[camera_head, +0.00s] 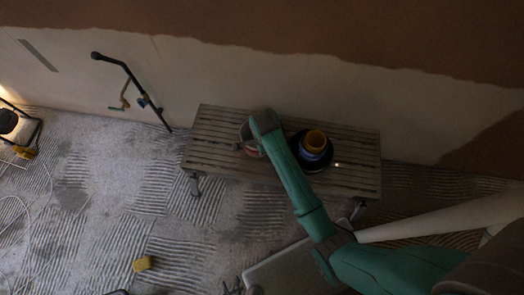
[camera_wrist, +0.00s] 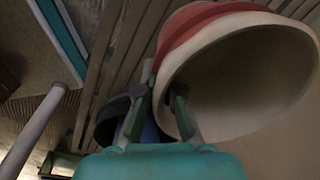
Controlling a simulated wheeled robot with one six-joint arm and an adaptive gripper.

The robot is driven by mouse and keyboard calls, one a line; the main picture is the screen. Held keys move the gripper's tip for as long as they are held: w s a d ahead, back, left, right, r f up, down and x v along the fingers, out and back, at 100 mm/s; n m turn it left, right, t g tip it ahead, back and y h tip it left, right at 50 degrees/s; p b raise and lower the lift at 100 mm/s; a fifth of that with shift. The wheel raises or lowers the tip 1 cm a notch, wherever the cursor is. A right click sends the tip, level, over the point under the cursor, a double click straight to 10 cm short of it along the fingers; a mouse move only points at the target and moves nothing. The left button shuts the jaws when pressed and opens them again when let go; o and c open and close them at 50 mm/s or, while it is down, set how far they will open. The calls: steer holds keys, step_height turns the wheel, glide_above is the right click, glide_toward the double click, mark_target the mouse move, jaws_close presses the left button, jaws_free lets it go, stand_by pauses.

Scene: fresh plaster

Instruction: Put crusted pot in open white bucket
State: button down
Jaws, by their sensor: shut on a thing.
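My gripper (camera_wrist: 163,88) is shut on the wall of a pot, one finger inside and one outside. The pot (camera_wrist: 215,28) has a red band outside and a pale, wide-open mouth; I take it to be the crusted pot. It is tilted, its mouth facing the wrist camera. In the head view the pot (camera_head: 246,139) shows partly behind my wrist, over the left half of the slatted bench (camera_head: 218,170). I cannot tell whether it touches the bench. I cannot make out an open white bucket in either view.
A dark round container (camera_head: 314,166) with a blue piece (camera_head: 311,150) and a yellow piece (camera_head: 315,139) stands on the bench beside my arm. A black pipe stand (camera_head: 134,80) leans by the wall. The bench's right end is clear.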

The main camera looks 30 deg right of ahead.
step_height(320, 180, up, 6)
steer(key=shift+r, duration=0.25)
